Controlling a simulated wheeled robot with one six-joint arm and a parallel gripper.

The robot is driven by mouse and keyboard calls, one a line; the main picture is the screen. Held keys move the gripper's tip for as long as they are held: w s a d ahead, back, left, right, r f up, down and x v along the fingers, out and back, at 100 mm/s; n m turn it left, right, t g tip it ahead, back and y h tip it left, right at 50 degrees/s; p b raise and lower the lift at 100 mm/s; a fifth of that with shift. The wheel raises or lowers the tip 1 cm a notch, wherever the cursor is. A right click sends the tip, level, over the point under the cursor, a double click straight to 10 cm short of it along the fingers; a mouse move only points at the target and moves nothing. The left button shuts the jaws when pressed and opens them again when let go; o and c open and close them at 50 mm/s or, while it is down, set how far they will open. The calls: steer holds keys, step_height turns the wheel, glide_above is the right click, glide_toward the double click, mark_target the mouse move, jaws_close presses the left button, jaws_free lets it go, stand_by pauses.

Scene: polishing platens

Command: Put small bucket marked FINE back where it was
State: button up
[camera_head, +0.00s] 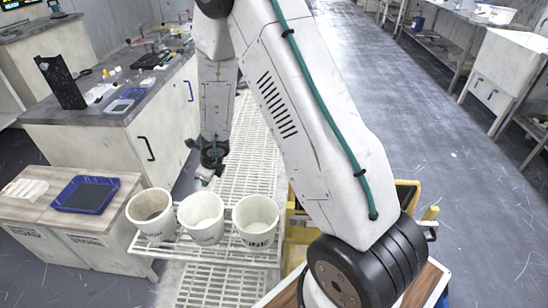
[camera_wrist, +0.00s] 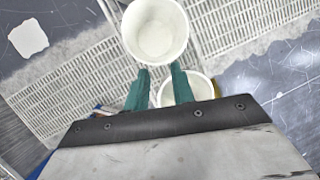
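Three small white buckets stand upright in a row in the head view: a left bucket (camera_head: 151,228) with a brownish inside, a middle bucket (camera_head: 203,232) and a right bucket (camera_head: 257,238). Dark markings show on their fronts, too small to read, so I cannot tell which is FINE. My gripper (camera_head: 206,180) hangs just behind the middle bucket, with nothing visible in it. In the wrist view its green fingers (camera_wrist: 160,72) are apart. One bucket (camera_wrist: 156,30) shows just beyond the fingertips and another bucket (camera_wrist: 201,89) is partly hidden behind the fingers.
The buckets stand on a white wire rack (camera_head: 180,250) over slatted floor panels (camera_head: 250,140). To the left is a low cabinet (camera_head: 125,205) with a blue tray (camera_head: 86,195). A grey-topped bench (camera_head: 165,85) stands behind it. Something yellow (camera_head: 408,195) is partly hidden by my arm.

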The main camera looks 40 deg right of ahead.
steer(key=s+a+r+n+t+y, duration=0.15)
steer(key=a+r+n, duration=0.35)
steer(key=r, duration=0.6)
steer(key=s+a+r+n+y, duration=0.25)
steer(key=r+n, duration=0.35)
steer(key=r, duration=0.5)
steer(key=s+a+r+n+g+y, duration=0.1)
steer(key=s+a+r+n+g, duration=0.15)
steer(key=s+r+n, duration=0.8)
steer(key=s+d+n+g+h, duration=0.1)
steer(key=s+d+n+h, duration=0.2)
steer(key=s, duration=0.7)
steer(key=s+d+r+n+g+h, duration=0.1)
steer(key=s+d+n+h, duration=0.2)
steer(key=s, duration=0.8)
steer(key=d+n, duration=0.2)
steer(key=d, duration=0.1)
steer(key=shift+s+d+r, duration=0.25)
steer(key=shift+d+r, duration=0.05)
steer(key=shift+d, duration=0.1)
